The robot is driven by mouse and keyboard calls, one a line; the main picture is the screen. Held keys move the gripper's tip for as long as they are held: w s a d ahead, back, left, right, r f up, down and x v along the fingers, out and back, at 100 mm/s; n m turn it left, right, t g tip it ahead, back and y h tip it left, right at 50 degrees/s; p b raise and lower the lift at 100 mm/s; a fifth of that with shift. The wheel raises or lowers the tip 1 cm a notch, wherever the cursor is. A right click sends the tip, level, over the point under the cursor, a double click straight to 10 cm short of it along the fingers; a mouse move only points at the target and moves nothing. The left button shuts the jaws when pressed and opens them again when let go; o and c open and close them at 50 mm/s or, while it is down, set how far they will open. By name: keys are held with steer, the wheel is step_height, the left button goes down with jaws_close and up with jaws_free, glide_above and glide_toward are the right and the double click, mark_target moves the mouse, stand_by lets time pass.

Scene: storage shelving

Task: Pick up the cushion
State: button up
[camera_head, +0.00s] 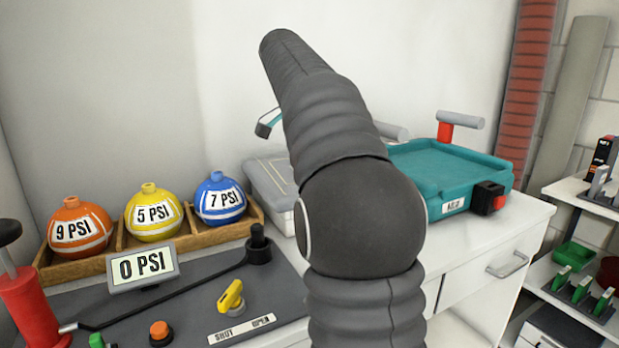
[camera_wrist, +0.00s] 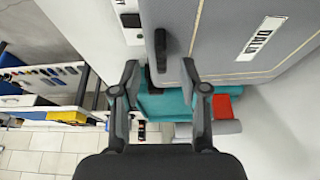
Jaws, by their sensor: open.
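I cannot make out a cushion for certain in either view. My gripper (camera_wrist: 159,65) shows in the wrist view with its two dark fingers spread apart and nothing between them. In the head view, my arm covers the middle, and my gripper cannot be made out clearly.
In the head view, orange (camera_head: 80,228), yellow (camera_head: 153,213) and blue (camera_head: 220,198) pressure balls sit in a wooden rack. A 0 PSI display (camera_head: 143,268) stands in front. A teal tray machine (camera_head: 450,168) sits on the white counter at right. Shelves (camera_head: 562,300) stand at far right.

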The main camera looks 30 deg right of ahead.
steer(key=x, duration=0.4)
steer(key=shift+d+b, duration=0.25)
steer(key=shift+b, duration=0.05)
jaws_close()
steer(key=shift+r, duration=0.1)
